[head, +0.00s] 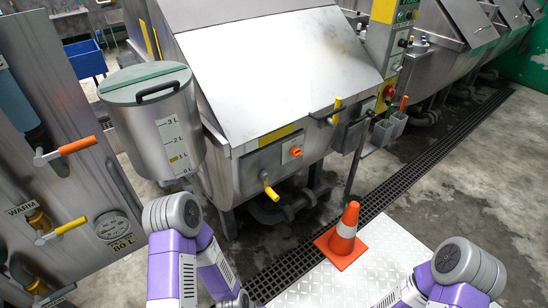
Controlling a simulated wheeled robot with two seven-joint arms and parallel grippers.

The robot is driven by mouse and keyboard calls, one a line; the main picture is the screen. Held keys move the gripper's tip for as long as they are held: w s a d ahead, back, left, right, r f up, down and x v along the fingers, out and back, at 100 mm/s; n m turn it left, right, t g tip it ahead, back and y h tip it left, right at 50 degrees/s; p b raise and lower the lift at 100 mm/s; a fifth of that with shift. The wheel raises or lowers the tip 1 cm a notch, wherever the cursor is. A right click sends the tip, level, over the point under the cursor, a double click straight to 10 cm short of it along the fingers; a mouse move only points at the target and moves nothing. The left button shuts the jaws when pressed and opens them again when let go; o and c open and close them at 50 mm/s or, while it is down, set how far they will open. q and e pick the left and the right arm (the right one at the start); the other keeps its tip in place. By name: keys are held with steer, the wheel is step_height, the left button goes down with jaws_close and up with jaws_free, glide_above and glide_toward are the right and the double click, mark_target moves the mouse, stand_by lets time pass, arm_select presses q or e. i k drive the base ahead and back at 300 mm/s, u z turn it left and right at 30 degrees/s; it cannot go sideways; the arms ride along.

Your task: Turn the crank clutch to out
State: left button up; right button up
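A steel drum dyer (270,75) with a sloped lid stands in the middle of the head view. A lever with a yellow grip (337,103) stands upright at its front right corner. A small orange knob (295,151) sits on a plate on its front face, and a yellow-handled valve (271,191) is below. I cannot tell which of these is the crank clutch, and no out marking is readable. My purple arms come up from the bottom edge, apart from the machine. Neither gripper can be made out.
An orange traffic cone (346,229) stands on a checker-plate platform (345,280) before the dyer. A floor drain grate (385,195) runs diagonally. A steel tank (150,115) with litre marks and a panel with valves (60,145) are at left. A control column (392,55) is at right.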

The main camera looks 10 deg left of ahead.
mark_target(296, 151)
steer(key=u, duration=0.9)
steer(key=i, duration=0.4)
